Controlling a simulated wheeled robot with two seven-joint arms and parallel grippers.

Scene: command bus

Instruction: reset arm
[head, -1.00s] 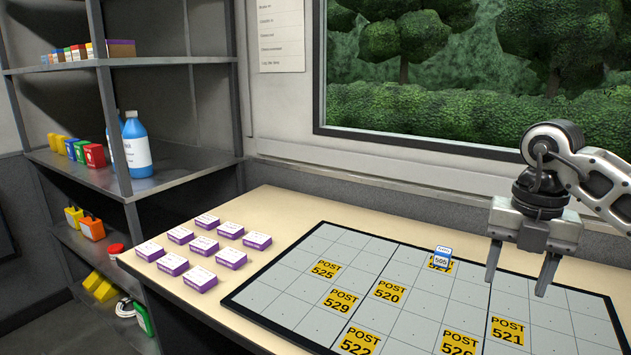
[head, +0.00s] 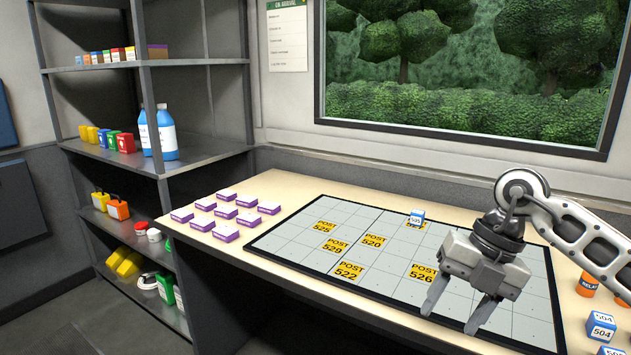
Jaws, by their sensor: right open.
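My right gripper (head: 452,313) is open and empty. It hangs above the right part of the grey grid board (head: 307,242), with its two fingers apart and pointing down. The arm comes in from the right edge. A small blue and white block (head: 416,218), whose number is too small to read surely, stands on a yellow label near the back of the board, apart from the gripper. My left gripper is not in view.
Several purple and white boxes (head: 247,219) lie left of the board. At the table's right are blue 504 blocks (head: 600,328) and orange RELAY containers (head: 587,284). A shelf (head: 205,155) with bottles (head: 165,140) and small boxes stands at the left. A window is behind the table.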

